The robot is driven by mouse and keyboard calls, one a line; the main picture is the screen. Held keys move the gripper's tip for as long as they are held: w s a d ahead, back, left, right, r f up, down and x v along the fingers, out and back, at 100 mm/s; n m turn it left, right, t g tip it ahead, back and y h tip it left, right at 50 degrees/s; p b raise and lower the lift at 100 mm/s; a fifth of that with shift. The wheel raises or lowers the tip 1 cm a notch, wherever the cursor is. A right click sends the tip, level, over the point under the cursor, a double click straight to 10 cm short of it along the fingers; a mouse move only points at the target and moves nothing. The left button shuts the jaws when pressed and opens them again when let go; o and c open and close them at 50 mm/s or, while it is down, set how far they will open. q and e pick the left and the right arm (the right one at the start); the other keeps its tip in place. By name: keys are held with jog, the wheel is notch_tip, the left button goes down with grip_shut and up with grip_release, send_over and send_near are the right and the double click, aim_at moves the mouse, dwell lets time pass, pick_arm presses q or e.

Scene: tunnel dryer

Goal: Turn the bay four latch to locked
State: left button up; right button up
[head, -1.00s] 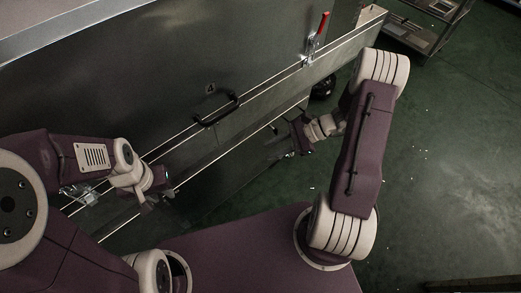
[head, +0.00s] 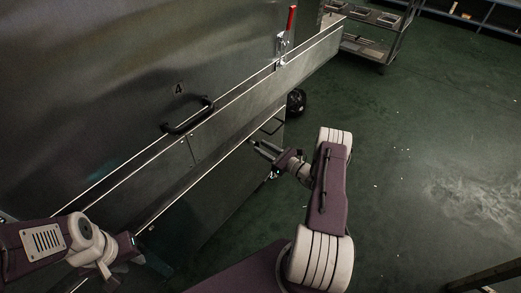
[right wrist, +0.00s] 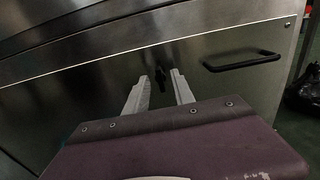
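The panel marked 4 (head: 100,100) is a large metal face with a black bar handle (head: 180,127). A latch with a red lever (head: 291,20) stands at the panel's upper right; its lever points up. My right gripper (head: 258,150) is in front of the lower right part of the panel, below and apart from the red lever. In the right wrist view its two pale fingers (right wrist: 161,92) are spread with nothing held. A small dark shape on the metal shows between them; I cannot tell what it is. My left gripper (head: 139,252) is at lower left; its fingers are unclear.
Another black bar handle (right wrist: 242,61) shows right of the fingers in the right wrist view. A black round object (head: 296,101) is on the floor by the panel's right end. A metal rack (head: 375,35) stands behind. The green floor at right is mostly clear.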

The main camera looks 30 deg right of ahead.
jog(key=shift+w+a, duration=0.3)
jog(key=shift+w, duration=0.35)
grip_shut()
jog(key=m, duration=1.7)
jog(key=shift+d+f+m, duration=0.2)
jog(key=shift+m, duration=0.1)
dwell(0.4)
